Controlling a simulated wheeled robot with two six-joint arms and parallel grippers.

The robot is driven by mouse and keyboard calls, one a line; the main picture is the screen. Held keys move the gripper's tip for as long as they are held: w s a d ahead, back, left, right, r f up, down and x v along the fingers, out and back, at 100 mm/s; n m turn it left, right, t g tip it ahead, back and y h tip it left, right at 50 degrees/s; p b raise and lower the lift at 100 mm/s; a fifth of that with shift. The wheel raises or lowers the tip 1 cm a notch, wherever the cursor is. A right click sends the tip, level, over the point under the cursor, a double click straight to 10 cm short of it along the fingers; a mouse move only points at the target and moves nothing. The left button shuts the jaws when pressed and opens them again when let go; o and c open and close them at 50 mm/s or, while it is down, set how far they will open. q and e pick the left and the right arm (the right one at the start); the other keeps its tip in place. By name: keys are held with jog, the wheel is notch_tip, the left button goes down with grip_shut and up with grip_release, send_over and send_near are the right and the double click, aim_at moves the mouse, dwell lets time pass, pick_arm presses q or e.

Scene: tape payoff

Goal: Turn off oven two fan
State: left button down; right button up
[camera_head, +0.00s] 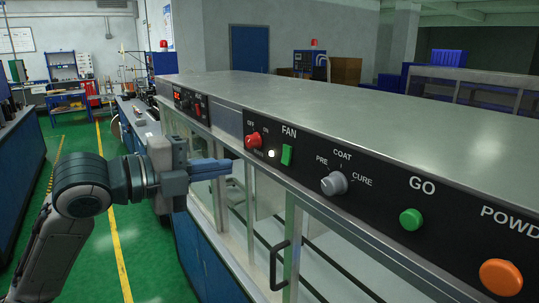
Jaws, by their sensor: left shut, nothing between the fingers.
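The oven's black control panel (385,203) runs along the upper front of a long metal cabinet. OFF and ON are printed above the red knob. My left gripper (226,166) is shut and empty, in front of the cabinet, below and left of the red knob in the picture. I cannot tell whether it touches anything. My right gripper is not in view.
Farther right on the panel are a grey COAT selector (334,184), a green GO button (411,219) and an orange button (500,277). A door handle (279,266) sticks out below. Another panel with red controls (190,103) is farther left. Green floor (150,240) is clear at left.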

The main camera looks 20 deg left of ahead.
pick_arm(q)
jog(key=p, duration=0.5)
send_near(283, 161)
jog(key=shift+r+x, duration=0.15)
jog(key=shift+x, duration=1.2)
jog(key=shift+r+x, duration=0.1)
jog(key=shift+x, duration=2.05)
jog(key=shift+a+f, duration=0.1)
jog(key=shift+f, duration=0.05)
jog(key=f+t+b, duration=0.1)
jog(key=b, duration=0.3)
jog(key=shift+w+h, duration=0.1)
jog(key=shift+h, duration=0.3)
jog(key=shift+r, duration=0.25)
